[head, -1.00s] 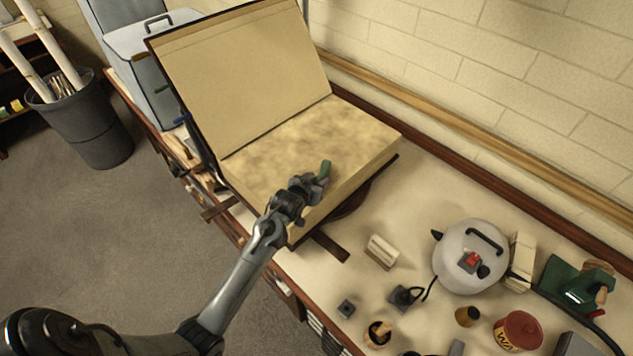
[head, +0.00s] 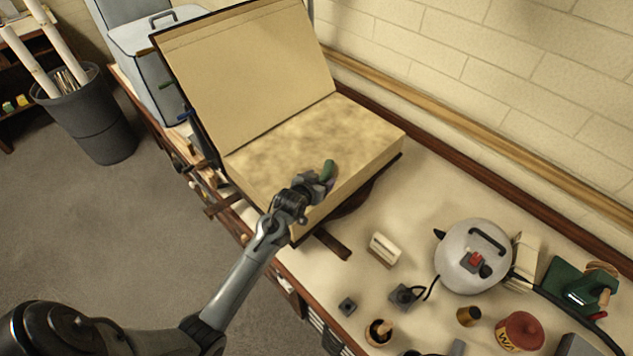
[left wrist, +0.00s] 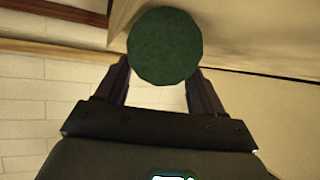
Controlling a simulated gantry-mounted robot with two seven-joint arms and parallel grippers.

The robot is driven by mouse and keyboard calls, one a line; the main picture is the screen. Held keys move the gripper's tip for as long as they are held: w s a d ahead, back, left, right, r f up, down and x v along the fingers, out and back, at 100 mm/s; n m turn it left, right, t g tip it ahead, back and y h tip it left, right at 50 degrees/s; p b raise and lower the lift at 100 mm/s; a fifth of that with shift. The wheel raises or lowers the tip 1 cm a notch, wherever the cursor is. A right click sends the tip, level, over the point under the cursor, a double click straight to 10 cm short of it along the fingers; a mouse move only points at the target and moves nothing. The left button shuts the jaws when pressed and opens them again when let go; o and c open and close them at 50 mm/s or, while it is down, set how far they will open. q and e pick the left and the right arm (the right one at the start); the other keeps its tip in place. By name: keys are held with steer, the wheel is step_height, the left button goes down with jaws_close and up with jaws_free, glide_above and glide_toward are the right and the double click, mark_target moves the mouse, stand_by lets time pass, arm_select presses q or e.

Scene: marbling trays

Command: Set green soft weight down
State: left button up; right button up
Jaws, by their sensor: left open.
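The green soft weight (head: 329,169) is at the front right part of the open book's page (head: 285,140), just beyond my left gripper's tips. In the left wrist view its round dark green end (left wrist: 165,47) shows between and just ahead of the fingertips. My left gripper (head: 322,182) is open around the weight's near end; a gap shows below it between the fingers. Whether the weight's underside rests on the page is hidden. My right gripper is not in view.
A silver round pot with a black handle (head: 473,255) stands to the right, with a cord. A small white block (head: 384,249), a red-lidded tin (head: 520,332) and small dark pots lie nearby. The book's raised cover (head: 245,75) stands behind the page. The bench between book and pot is mostly clear.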

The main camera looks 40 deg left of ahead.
arm_select(q)
steer(key=shift+s+d+r, duration=0.1)
steer(key=shift+s+r, duration=0.3)
steer(key=v, duration=1)
steer(key=shift+s+f+p, duration=0.1)
steer(key=shift+s+p, duration=0.1)
steer(key=shift+p, duration=0.1)
steer(key=s+d+f+m+g+h, duration=0.1)
steer(key=s+d+g, duration=0.1)
steer(key=s+d, duration=0.3)
steer(key=s+d+f+m+g+h, duration=0.1)
steer(key=s+d+f+m+g, duration=0.1)
steer(key=s, duration=0.9)
steer(key=s+d+f+m+g+h, duration=0.1)
steer(key=s+d+g, duration=0.3)
steer(key=s+d, duration=0.3)
steer(key=shift+s+d+f+m, duration=0.3)
steer(key=shift+s+f+m, duration=0.1)
steer(key=shift+s, duration=0.05)
